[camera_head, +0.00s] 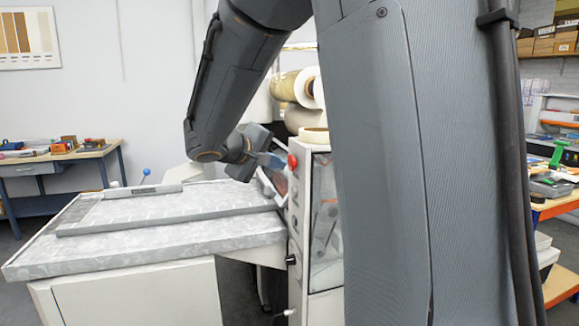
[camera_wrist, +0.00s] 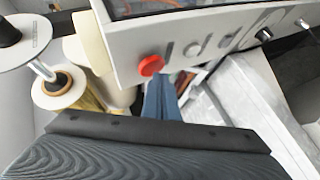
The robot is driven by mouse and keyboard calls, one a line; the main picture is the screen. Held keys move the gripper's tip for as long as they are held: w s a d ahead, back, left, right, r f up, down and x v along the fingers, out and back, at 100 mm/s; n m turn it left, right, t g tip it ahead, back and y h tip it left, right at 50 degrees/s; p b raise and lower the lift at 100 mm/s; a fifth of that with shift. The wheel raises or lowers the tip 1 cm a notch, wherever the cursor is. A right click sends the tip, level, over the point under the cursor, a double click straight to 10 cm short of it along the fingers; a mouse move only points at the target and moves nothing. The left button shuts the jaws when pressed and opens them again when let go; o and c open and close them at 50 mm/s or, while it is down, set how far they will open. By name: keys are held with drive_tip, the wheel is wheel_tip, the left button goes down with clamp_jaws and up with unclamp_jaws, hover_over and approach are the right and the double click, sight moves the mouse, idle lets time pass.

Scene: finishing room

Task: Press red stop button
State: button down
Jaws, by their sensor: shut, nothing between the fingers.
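The red stop button (camera_head: 292,162) is a round knob on the narrow side panel of the grey-white machine (camera_head: 296,215). It also shows in the wrist view (camera_wrist: 151,65), on the panel's left part. My gripper (camera_head: 282,163) is at the button's left in the head view, its blue fingers pointing towards it. In the wrist view my gripper's fingertips (camera_wrist: 160,83) lie just below and right of the button. The fingers are shut with nothing between them. I cannot tell whether they touch the panel. The button is not covered by them.
A flat grey-topped worktable (camera_head: 170,235) extends left of the machine. Rolls of film (camera_head: 290,87) sit above and behind the button. A tape roll (camera_head: 313,135) lies on the machine's top. My own arm hides much of the head view's right half.

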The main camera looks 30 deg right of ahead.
drive_tip(key=shift+s+d+b, duration=0.1)
drive_tip(key=shift+d+b, duration=0.2)
drive_tip(key=shift+d, duration=0.1)
idle(0.7)
idle(0.3)
drive_tip(key=shift+w+a+b, duration=0.2)
drive_tip(key=shift+a+b, duration=0.2)
drive_tip(key=shift+a, duration=0.4)
drive_tip(key=a, duration=0.2)
drive_tip(key=w+a+b, duration=0.1)
drive_tip(key=a, duration=0.2)
drive_tip(key=shift+w, duration=0.2)
drive_tip(key=shift+d, duration=0.1)
idle(0.6)
